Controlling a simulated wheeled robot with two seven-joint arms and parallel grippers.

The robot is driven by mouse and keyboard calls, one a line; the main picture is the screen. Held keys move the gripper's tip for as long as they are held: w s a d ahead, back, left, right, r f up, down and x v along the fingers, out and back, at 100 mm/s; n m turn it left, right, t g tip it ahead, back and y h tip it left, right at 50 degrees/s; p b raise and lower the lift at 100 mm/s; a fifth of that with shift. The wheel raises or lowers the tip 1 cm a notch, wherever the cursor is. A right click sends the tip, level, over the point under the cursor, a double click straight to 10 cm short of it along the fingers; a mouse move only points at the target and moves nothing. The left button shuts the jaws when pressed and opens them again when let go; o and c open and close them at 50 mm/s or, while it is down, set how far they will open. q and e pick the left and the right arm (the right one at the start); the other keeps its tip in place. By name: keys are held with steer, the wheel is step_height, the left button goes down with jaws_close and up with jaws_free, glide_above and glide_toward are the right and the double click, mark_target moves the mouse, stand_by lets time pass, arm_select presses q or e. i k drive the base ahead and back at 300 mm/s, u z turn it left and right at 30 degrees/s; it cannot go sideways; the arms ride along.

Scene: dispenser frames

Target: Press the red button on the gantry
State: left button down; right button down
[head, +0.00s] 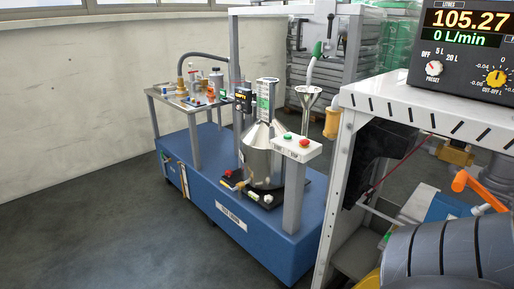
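A red button (305,143) sits on top of a small white control box (290,150). A green button (288,136) is beside it, to the left. The box is carried by a grey post (293,195) on the front right of a blue base (220,205). A tall grey gantry frame (235,45) rises behind. Neither of my grippers is in view, so nothing of mine shows near the button.
A metal can (262,160) with a conical top stands behind the box, a funnel (308,97) right of it. A small table (168,97) with bottles is at left. A white-topped frame (420,112) with a meter (465,40) blocks the right. Floor at left is clear.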

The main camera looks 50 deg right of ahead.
mark_target(304, 141)
steer(key=z, duration=0.3)
steer(key=i, duration=2.65)
steer(key=z, duration=2)
steer(key=i, duration=1)
steer(key=z, duration=1.05)
